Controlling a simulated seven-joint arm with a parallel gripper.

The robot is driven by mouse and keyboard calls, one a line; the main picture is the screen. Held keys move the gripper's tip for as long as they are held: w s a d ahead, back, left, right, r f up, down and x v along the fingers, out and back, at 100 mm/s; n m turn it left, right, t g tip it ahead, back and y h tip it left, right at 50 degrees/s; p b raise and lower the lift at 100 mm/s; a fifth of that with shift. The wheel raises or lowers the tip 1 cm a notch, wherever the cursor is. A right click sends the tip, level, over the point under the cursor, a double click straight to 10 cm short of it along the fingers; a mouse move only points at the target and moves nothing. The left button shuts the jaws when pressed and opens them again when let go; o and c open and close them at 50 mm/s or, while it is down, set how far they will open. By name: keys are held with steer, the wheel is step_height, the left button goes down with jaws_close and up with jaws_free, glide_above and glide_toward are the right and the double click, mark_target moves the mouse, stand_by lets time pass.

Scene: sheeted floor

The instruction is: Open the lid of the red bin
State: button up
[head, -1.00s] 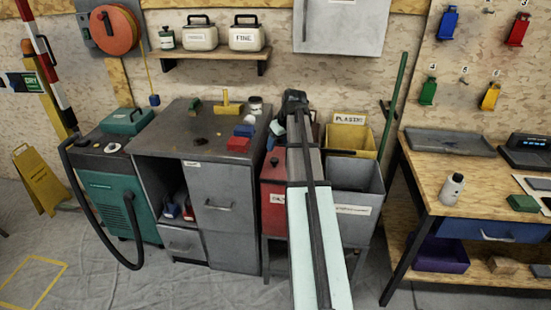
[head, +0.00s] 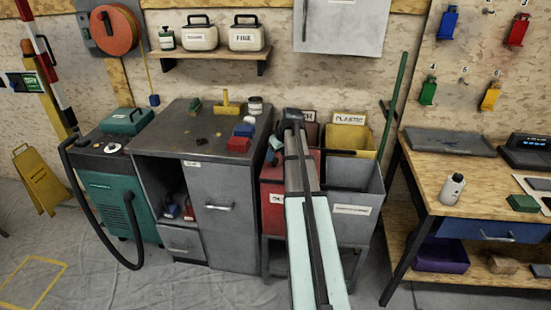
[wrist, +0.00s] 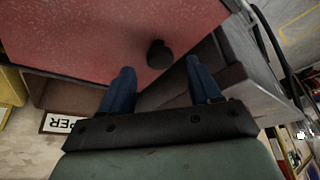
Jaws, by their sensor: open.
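The red bin (head: 272,205) stands in the bin rack, partly hidden behind my arm in the head view. Its red lid (wrist: 80,35) fills the top of the wrist view and looks closed. A round black knob (wrist: 158,54) sticks out from the lid. My gripper (wrist: 160,78) is open and empty, with two blue fingers spread apart. The knob appears between and just beyond the fingertips, with no contact visible. In the head view, my gripper (head: 273,150) is over the red bin's back part, mostly hidden by my wrist.
A grey cabinet (head: 225,210) with small items on top stands directly left of the red bin. A yellow plastic bin (head: 350,140) and a grey bin (head: 355,190) stand to the right. A brown paper bin (wrist: 60,93) is behind. A workbench (head: 425,180) stands farther right.

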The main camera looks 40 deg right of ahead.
steer(key=shift+x, duration=1.45)
jaws_close()
